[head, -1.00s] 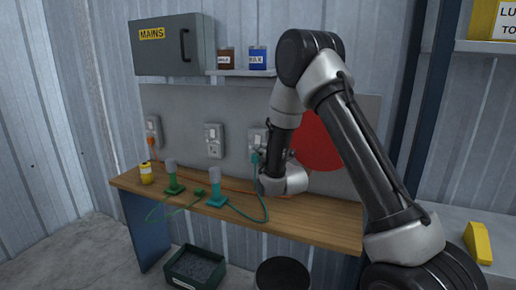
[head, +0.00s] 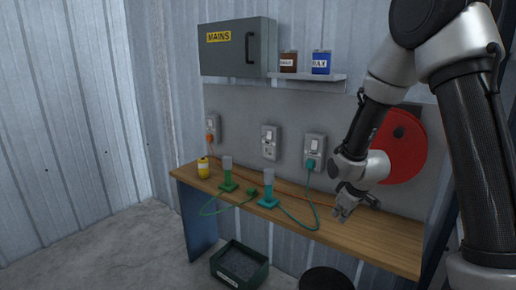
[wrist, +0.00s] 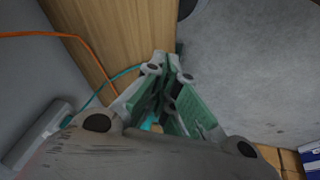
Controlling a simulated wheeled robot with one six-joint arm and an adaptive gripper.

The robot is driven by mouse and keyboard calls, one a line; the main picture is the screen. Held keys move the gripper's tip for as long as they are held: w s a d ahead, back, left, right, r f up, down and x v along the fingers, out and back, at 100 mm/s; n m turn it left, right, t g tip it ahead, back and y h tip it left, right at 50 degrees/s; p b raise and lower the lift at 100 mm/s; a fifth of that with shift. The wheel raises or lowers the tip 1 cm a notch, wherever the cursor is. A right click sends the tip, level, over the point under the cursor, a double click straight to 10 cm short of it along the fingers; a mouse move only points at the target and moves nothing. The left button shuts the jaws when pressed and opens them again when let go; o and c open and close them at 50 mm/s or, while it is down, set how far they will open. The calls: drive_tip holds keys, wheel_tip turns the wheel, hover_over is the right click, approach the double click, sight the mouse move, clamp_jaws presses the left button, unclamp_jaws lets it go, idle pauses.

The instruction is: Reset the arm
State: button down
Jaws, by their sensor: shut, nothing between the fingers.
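My gripper (head: 343,212) hangs above the right part of the wooden bench (head: 385,240) in the head view, in front of the round red disc (head: 399,150) on the back panel. It is shut and empty. In the wrist view its fingers (wrist: 166,62) meet over the bench's front edge, with bench wood (wrist: 110,30) on one side and grey floor (wrist: 240,70) on the other. My arm crosses the right of the head view.
Sockets (head: 270,142) line the panel. A grey MAINS box (head: 232,50) hangs above. A green crate (head: 240,265) and a black bin (head: 326,280) are below.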

drive_tip(key=s+d+r+m, duration=0.4)
drive_tip(key=s+r, duration=0.8)
drive_tip(key=s, duration=0.2)
drive_tip(key=s+d+r+m, duration=0.3)
drive_tip(key=s+d+r, duration=0.1)
drive_tip(key=s+r, duration=0.8)
drive_tip(key=shift+s+d+m+h, duration=0.3)
drive_tip(key=shift+s+m+h, duration=0.1)
drive_tip(key=shift+s, duration=0.95)
drive_tip(key=shift+g, duration=0.3)
